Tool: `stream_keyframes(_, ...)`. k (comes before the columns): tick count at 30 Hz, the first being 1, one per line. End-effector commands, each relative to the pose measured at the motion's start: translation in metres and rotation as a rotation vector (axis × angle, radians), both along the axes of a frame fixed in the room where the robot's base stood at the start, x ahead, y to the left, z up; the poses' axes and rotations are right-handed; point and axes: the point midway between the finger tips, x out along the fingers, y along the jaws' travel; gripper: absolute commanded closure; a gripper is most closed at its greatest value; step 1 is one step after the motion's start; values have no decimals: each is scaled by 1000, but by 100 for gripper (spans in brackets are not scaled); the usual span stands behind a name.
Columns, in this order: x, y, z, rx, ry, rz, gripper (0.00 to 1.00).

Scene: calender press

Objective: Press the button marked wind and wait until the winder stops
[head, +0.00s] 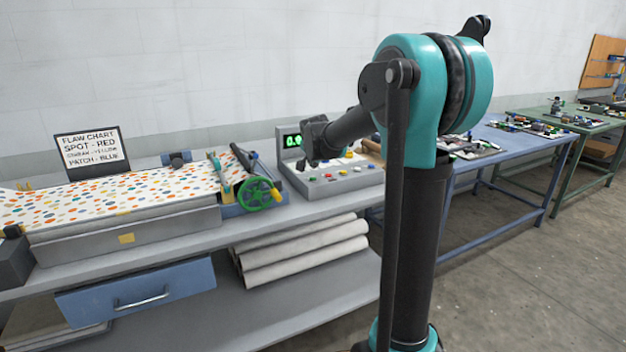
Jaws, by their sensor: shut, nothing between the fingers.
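A grey control box (338,183) stands on the bench, with several small coloured buttons on its sloped top. Their labels are too small to read, so I cannot tell which one is marked wind. Its upright display (292,141) shows green digits, partly covered by my gripper. My gripper (308,163) is shut and empty, pointing down over the left part of the box; I cannot tell whether it touches a button. The winder (258,193), with a green handwheel and yellow handle, is left of the box at the end of the patterned sheet (120,200).
A flaw chart sign (92,151) stands behind the sheet. Pale rolls (305,250) lie on the shelf below, beside a blue drawer (137,292). A blue table (500,155) and a green table (590,128) with parts stand at right. The floor at right is clear.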

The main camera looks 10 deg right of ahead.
Motion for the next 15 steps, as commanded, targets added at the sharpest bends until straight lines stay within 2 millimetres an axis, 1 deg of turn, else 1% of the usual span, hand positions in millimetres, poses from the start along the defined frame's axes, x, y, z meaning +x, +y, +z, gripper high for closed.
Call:
stream_keyframes(7,0,0,22,0,0,0,100)
stream_keyframes(11,0,0,27,0,0,0,100)
stream_keyframes(15,0,0,28,0,0,0,100)
